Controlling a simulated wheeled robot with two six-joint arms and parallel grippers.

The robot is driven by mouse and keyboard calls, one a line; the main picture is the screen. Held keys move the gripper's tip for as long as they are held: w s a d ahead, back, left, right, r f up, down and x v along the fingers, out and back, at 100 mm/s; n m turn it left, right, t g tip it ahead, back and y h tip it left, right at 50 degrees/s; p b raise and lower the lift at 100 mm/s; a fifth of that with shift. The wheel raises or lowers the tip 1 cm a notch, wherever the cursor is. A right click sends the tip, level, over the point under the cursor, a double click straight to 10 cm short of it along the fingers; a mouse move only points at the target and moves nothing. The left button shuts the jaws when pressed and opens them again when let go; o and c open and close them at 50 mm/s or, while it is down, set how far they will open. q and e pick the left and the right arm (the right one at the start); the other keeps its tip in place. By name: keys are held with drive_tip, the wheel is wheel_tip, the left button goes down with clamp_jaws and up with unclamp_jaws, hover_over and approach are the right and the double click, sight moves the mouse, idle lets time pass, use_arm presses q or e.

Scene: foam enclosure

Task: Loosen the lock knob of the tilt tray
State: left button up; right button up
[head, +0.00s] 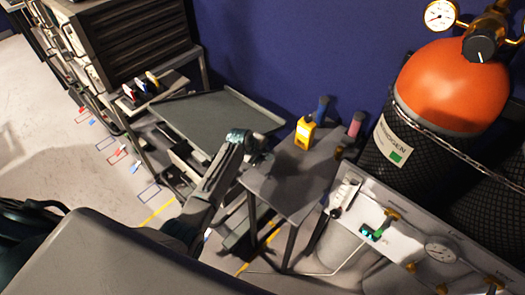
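The tilt tray appears to be the flat grey-green tray (212,118) with a raised rim, left of centre in the head view. My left arm reaches up from the lower left. Its gripper (240,138), with a pale teal part at its end, is by the tray's near right corner. A small dark rounded part (262,157) shows just right of the gripper; I cannot tell whether it is the lock knob. The gripper's fingers are too small and dark to tell open from shut. My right gripper is not in view.
A grey side table (290,180) holds a yellow device (305,132) and blue- and pink-handled items. A dark drawer cabinet (125,40) stands at upper left. Open floor (50,130) lies left.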

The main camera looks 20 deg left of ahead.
use_arm(q)
drive_tip(key=shift+t, duration=0.6)
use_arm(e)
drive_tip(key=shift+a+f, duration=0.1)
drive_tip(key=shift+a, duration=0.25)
use_arm(q)
drive_tip(key=o, duration=1)
drive_tip(key=shift+a, duration=0.1)
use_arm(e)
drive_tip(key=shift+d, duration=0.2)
use_arm(q)
drive_tip(key=shift+s, duration=0.1)
drive_tip(key=shift+s+a+r, duration=0.1)
drive_tip(key=shift+s+r, duration=0.2)
drive_tip(key=shift+r, duration=0.15)
drive_tip(key=b+v, duration=0.1)
drive_tip(key=v, duration=0.8)
drive_tip(key=shift+s+a+r+b, duration=0.1)
drive_tip(key=shift+a+r+b, duration=0.1)
drive_tip(key=shift+r+b, duration=0.1)
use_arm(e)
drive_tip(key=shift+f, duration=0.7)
